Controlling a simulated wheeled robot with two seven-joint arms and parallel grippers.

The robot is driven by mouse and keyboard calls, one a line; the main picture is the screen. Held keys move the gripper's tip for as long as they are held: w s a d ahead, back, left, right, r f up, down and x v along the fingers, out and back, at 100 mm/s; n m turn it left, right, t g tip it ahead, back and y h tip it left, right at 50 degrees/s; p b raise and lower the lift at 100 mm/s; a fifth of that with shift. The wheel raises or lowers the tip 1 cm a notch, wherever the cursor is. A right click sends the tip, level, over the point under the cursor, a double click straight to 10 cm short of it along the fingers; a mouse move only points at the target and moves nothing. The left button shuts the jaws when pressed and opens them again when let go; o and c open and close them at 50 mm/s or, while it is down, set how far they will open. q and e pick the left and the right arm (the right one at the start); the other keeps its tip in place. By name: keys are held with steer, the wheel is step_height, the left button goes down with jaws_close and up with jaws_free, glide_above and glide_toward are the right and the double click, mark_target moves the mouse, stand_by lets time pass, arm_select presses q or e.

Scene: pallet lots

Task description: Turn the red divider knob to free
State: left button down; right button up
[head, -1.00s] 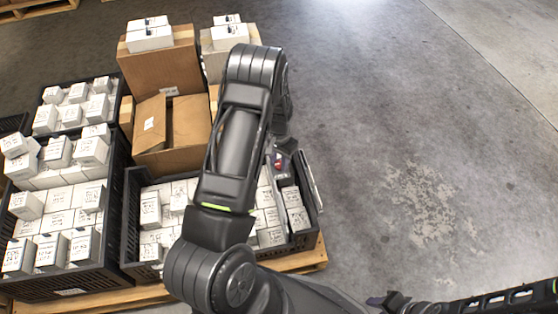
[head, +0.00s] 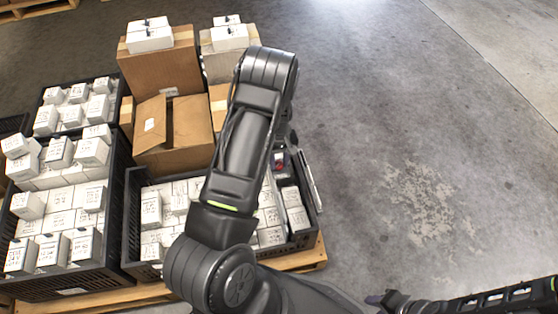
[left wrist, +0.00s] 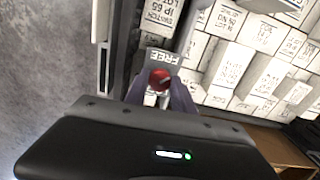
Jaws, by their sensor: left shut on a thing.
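The red divider knob (left wrist: 160,79) shows in the left wrist view between the two grey-purple fingers of my left gripper (left wrist: 160,92). The gripper is shut on the knob. A grey plate (left wrist: 163,56) beside the knob carries the word FREE, upside down in this view.
White labelled boxes fill the front crate and the black crates at left (head: 112,215). An open brown carton (head: 180,140) stands behind. The crates rest on a wooden pallet (head: 312,260). The concrete floor (head: 430,130) at right is clear.

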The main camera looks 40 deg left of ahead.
mark_target(279, 164)
arm_select(q)
steer(key=shift+n, duration=0.5)
steer(key=c, duration=1.1)
jaws_free()
steer(key=shift+o, duration=0.2)
step_height(279, 164, up, 8)
steer(key=shift+f+p, duration=0.1)
steer(key=shift+p, duration=1.1)
